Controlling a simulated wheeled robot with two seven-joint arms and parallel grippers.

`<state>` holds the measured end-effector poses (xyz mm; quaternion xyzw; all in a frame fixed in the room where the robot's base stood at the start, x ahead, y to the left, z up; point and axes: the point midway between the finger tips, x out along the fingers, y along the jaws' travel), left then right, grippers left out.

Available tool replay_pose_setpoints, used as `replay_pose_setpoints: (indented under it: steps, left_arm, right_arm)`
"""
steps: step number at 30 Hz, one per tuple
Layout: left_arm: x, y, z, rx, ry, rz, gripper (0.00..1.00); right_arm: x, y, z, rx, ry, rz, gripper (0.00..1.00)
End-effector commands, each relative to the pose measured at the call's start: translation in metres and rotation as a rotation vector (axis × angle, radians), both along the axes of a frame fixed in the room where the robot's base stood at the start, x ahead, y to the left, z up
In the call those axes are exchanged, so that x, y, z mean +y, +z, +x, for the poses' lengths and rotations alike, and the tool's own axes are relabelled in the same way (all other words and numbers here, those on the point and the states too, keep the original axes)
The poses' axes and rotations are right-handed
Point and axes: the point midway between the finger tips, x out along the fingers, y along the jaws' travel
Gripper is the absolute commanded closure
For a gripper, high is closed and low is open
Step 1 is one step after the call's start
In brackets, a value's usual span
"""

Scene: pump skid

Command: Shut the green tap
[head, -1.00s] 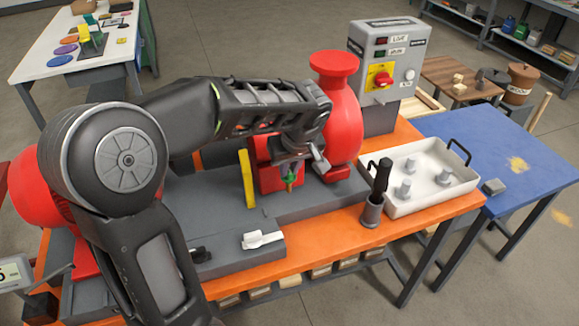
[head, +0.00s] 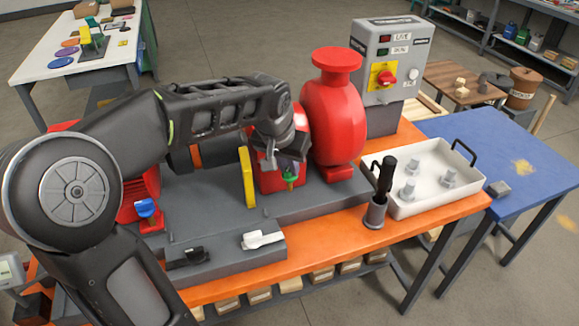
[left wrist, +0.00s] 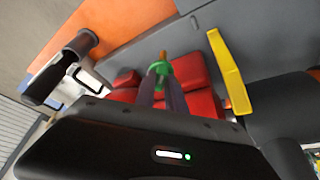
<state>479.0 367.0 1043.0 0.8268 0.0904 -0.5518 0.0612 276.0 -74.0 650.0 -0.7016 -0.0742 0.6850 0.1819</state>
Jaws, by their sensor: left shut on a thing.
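The green tap (head: 290,178) sits low on the front of the red pump block (head: 268,180). In the left wrist view the green tap (left wrist: 160,69) shows at the tips of my fingers, with a small orange-brown tip beyond it. My left gripper (head: 291,168) is above the tap and shut on its green handle; the fingers partly cover it. The left gripper also shows in the left wrist view (left wrist: 161,84). I cannot tell the handle's exact angle. My right gripper is not in view.
A yellow lever (head: 248,178) stands close left of the tap. The red pump casing (head: 337,120) rises close right. A blue tap (head: 146,208), black handle (head: 188,258) and white handle (head: 262,240) are nearby. A cup with a black-handled tool (head: 375,213) and white tray (head: 465,183) lie right.

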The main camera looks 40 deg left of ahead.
Motion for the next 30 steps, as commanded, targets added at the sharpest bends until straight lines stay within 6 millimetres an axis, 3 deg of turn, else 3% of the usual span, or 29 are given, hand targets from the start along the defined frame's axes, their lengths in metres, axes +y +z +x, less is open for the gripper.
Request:
replay_pose_setpoints:
  steps: [18,30]
  left_arm:
    - [0.005,-0.002,0.001,-0.001,-0.574,0.0,1.0]
    - [0.006,-0.001,0.001,0.0,-0.805,0.001,1.0]
  right_arm:
    - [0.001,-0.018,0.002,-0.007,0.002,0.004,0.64]
    - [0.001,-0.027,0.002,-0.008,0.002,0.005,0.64]
